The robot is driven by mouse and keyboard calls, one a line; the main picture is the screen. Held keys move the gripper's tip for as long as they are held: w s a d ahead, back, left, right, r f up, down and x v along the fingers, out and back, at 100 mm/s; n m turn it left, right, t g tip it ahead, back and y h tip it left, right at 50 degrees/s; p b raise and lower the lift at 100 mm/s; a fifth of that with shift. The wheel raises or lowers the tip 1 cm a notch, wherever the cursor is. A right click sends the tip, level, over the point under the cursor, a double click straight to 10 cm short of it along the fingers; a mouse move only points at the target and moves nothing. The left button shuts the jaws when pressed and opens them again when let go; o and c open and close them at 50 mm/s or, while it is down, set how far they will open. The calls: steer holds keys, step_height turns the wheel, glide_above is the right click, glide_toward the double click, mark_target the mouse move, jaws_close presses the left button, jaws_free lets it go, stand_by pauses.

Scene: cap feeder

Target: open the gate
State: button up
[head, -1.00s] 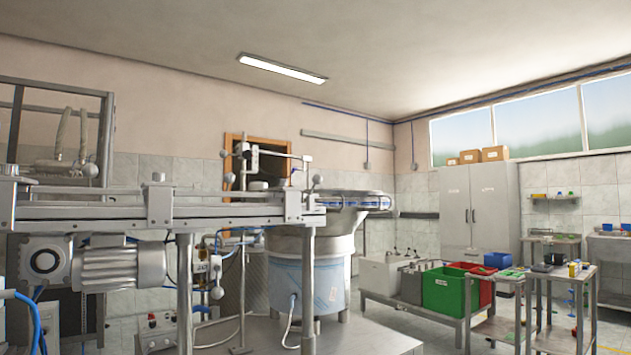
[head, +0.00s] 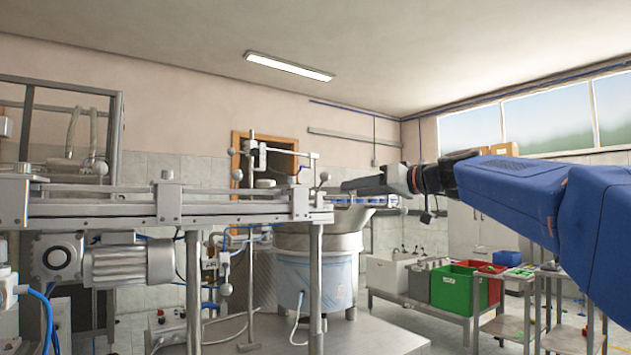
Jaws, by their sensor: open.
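My gripper (head: 350,186) reaches in from the right on my blue arm. It points left, just beyond the right end of the metal conveyor rail (head: 120,209) and over the bowl feeder (head: 322,243). It is open and seems to hold nothing; its fingers show small and dark. I cannot pick out the gate for certain; the rail's right end and the bowl's rim (head: 372,201) are close to or partly behind the gripper. I cannot tell whether the gripper touches anything there.
A metal post with a cross arm (head: 252,165) stands left of the gripper. A motor (head: 128,262) hangs under the rail. A green crate (head: 458,288) and a red crate (head: 487,268) stand on a low bench at right. The air above the rail is mostly free.

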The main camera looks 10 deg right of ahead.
mark_target(322, 182)
step_height(322, 182, up, 4)
steer(key=w+d+t, duration=0.1)
steer(key=w, duration=0.1)
steer(key=x, duration=1.6)
steer(key=shift+w+a, duration=0.3)
steer(key=shift+n, duration=0.3)
jaws_close()
